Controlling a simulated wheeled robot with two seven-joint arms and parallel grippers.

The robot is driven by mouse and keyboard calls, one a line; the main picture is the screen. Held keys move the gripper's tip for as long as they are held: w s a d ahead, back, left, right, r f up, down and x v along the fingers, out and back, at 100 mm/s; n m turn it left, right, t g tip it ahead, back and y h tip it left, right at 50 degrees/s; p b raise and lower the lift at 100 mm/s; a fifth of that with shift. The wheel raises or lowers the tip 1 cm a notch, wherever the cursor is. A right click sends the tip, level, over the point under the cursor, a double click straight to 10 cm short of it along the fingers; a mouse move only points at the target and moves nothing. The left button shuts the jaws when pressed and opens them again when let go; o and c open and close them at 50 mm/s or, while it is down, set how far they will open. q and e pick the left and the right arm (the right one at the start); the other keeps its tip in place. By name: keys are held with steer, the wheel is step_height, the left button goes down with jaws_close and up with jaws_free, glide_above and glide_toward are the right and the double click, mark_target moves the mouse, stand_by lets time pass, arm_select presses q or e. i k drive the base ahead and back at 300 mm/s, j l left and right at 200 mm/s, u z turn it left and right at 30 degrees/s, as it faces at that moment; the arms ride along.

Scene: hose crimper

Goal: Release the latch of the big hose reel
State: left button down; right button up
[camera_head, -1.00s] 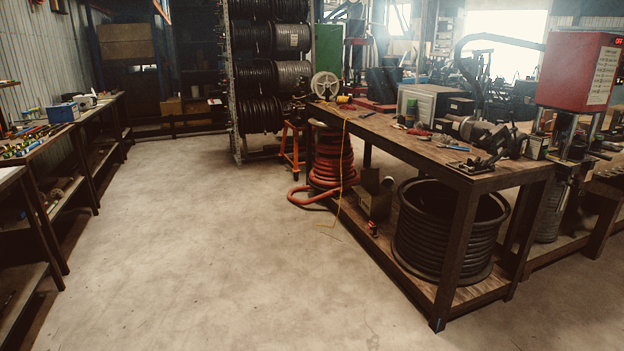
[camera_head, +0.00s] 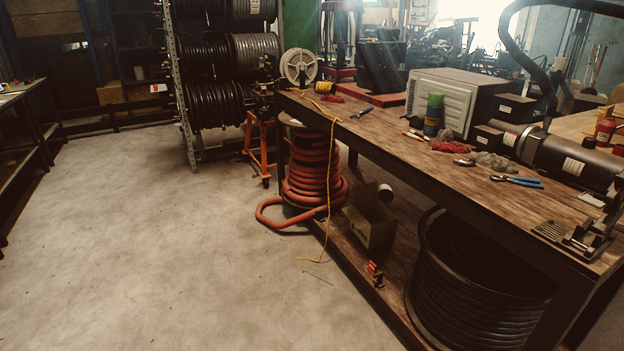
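The big hose reels stand at the back left on a tall metal rack (camera_head: 177,90). A black hose reel (camera_head: 208,107) is at the bottom, with another reel (camera_head: 205,57) above it and a third (camera_head: 197,10) at the top edge. A smaller white reel (camera_head: 299,66) stands on the far end of the workbench. No latch can be made out at this distance. Neither of my grippers is in view.
A wooden workbench (camera_head: 400,131) fills the right side, with tools on top. Under it are a coiled black hose (camera_head: 470,315) and a cardboard box (camera_head: 369,222). A red hose coil (camera_head: 308,180) and orange stand (camera_head: 262,150) are near the rack. The left floor (camera_head: 150,240) is clear.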

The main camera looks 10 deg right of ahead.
mark_target(380, 276)
steer(key=i+z, duration=0.15)
steer(key=i, duration=0.45)
steer(key=i+j+z, duration=0.15)
steer(key=i, duration=0.45)
steer(key=i+j+z, duration=0.1)
steer(key=i+z, duration=0.3)
steer(key=i+j+z, duration=0.15)
steer(key=z, duration=0.25)
steer(key=i+j+z, duration=0.25)
steer(key=z, duration=0.15)
steer(key=i+j+z, duration=0.15)
steer(key=j+z, duration=0.25)
steer(key=i+j+z, duration=0.15)
steer(key=j, duration=0.15)
steer(key=j+z, duration=0.15)
steer(key=i+j+z, duration=0.1)
steer(key=j, duration=0.3)
